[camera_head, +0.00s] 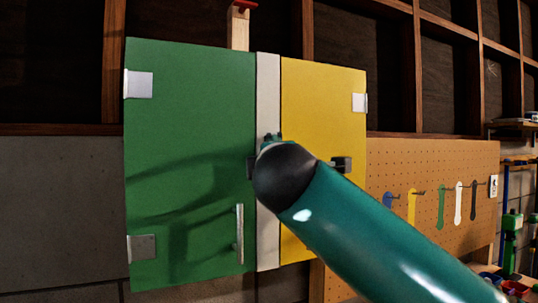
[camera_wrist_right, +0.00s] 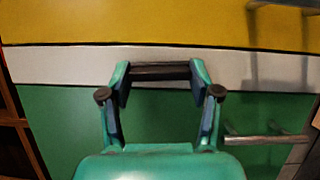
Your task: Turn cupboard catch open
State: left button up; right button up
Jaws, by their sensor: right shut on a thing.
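The cupboard has a green door (camera_head: 190,110) on the left and a yellow door (camera_head: 320,105) on the right, both closed, with a white strip (camera_head: 268,90) between them. In the right wrist view, my right gripper (camera_wrist_right: 160,74) is at the strip with its fingertips at either end of a dark catch bar (camera_wrist_right: 160,71), shut on it. The bar lies along the strip there. In the head view, my right arm hides the catch's middle and most of the gripper. Dark pieces show at the green door's edge (camera_head: 251,168) and on the yellow door (camera_head: 341,164). My left gripper is out of view.
A vertical metal handle (camera_head: 239,234) stands out from the green door's lower right. Metal hinges (camera_head: 139,84) sit at the outer door edges. A pegboard (camera_head: 430,165) with hanging tools is on the right. Wooden wall framing (camera_head: 417,60) is behind.

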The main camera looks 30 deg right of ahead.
jog(key=shift+f+m, duration=0.15)
jog(key=shift+m, duration=0.35)
jog(key=o, duration=1.1)
jog(key=shift+d, duration=0.2)
jog(key=shift+o, duration=0.2)
jog(key=shift+a, duration=0.15)
jog(key=v, duration=1.2)
jog(key=shift+w, duration=0.1)
